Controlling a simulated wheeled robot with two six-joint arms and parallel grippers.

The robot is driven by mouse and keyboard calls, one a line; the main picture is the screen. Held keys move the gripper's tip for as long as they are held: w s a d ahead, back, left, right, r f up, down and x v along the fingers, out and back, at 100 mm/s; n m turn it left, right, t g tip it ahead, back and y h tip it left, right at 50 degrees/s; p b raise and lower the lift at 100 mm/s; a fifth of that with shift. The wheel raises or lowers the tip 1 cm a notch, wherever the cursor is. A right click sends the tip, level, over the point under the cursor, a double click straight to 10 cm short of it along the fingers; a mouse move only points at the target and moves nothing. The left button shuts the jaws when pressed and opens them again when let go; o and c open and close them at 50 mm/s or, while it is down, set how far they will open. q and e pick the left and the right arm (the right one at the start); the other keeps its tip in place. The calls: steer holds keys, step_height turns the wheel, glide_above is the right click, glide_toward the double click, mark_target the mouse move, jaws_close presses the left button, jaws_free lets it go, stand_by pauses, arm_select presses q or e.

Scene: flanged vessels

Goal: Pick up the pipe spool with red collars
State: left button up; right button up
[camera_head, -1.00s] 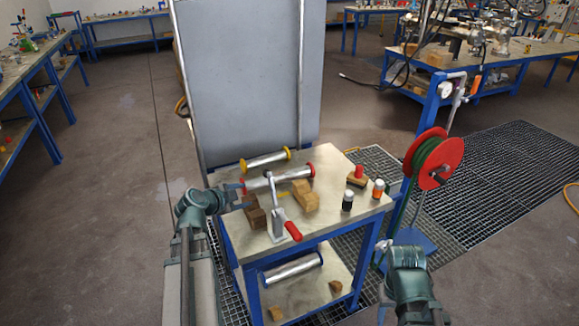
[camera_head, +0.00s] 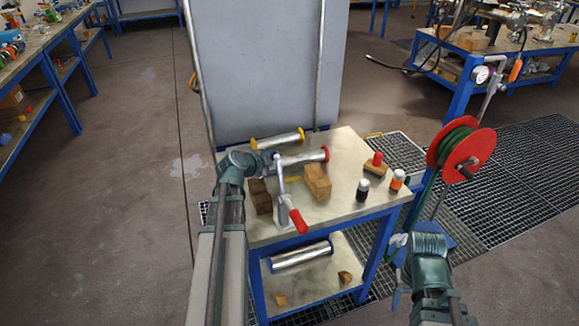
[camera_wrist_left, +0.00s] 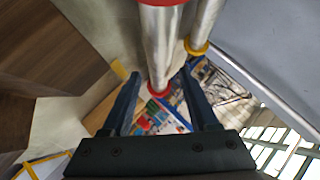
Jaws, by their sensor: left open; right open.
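The pipe spool with red collars (camera_head: 300,158) lies on the table top, a silver tube with its right red collar in plain view. Its left end is hidden by my left arm. In the left wrist view the spool (camera_wrist_left: 157,45) passes between the two fingers of my left gripper (camera_wrist_left: 161,76), which is open, with a gap on each side of the tube. In the head view my left gripper (camera_head: 268,164) is at the spool's left part, mostly hidden by its own wrist. My right gripper (camera_head: 398,244) is open and empty, low beside the table's right side.
A spool with yellow collars (camera_head: 278,139) lies just behind. Wooden blocks (camera_head: 317,181) and a clamp with a red handle (camera_head: 297,220) stand in front. Two small bottles (camera_head: 362,189) and a red-topped block (camera_head: 375,163) are at right. Another spool (camera_head: 300,254) lies on the lower shelf.

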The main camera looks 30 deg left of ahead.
mark_target(287, 161)
arm_select(q)
steer(key=shift+x, duration=0.8)
steer(key=b+x, duration=0.1)
steer(key=x, duration=0.1)
steer(key=b+x, duration=0.2)
steer(key=x, duration=0.1)
steer(key=shift+w+d, duration=0.1)
steer(key=shift+d, duration=0.15)
steer(key=shift+r, duration=0.1)
jaws_close()
